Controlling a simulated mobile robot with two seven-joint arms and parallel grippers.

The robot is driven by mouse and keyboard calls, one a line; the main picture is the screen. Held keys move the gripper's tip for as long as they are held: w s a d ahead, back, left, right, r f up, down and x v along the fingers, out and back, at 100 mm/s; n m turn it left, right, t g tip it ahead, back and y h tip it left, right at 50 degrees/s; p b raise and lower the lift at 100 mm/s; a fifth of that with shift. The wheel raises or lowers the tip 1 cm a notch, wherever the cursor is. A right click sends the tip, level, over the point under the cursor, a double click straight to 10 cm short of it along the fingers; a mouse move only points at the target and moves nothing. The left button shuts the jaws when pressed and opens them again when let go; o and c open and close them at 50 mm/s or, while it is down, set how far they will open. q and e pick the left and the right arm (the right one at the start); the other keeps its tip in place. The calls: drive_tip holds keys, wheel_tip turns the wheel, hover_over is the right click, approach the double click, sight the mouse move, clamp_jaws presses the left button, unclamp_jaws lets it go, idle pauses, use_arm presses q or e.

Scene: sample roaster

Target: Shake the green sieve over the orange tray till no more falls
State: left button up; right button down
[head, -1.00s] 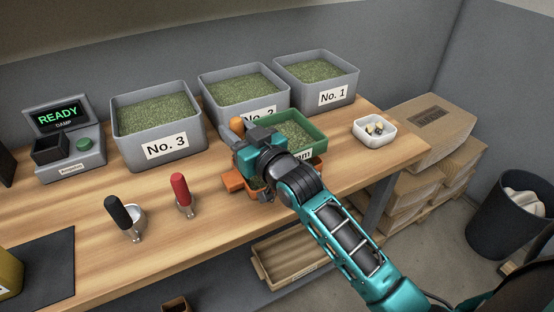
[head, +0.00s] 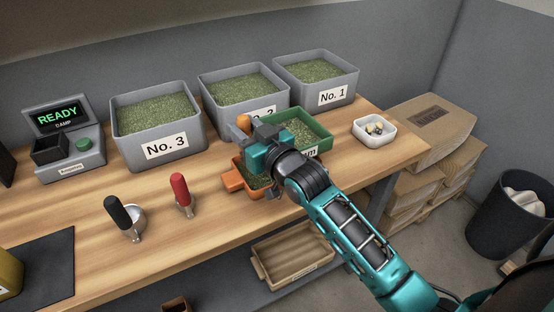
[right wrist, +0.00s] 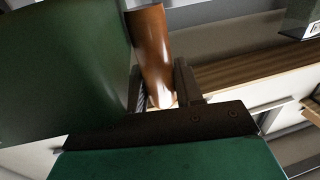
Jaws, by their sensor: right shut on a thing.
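The green sieve (head: 320,145) is a box with green beans in it, above the table in the head view; its green wall also fills the left of the right wrist view (right wrist: 60,70). My right gripper (head: 243,132) is shut on the sieve's orange-brown handle (right wrist: 150,50). The orange tray (head: 234,179) is below the gripper and sieve, partly hidden by my arm. Some green beans show in the tray. I cannot see beans falling. My left gripper is not in view.
Grey bins No. 3 (head: 165,147), No. 2 (head: 216,96) and No. 1 (head: 333,96) stand behind. A white bowl (head: 374,136) is to the right. A red-handled tool (head: 180,190) and black-handled scoop (head: 118,212) stand left of the tray.

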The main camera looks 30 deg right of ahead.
drive_tip(key=shift+d+r, duration=0.1)
drive_tip(key=shift+d, duration=0.2)
drive_tip(key=a, duration=0.6)
drive_tip(key=shift+s, duration=0.15)
idle(2.4)
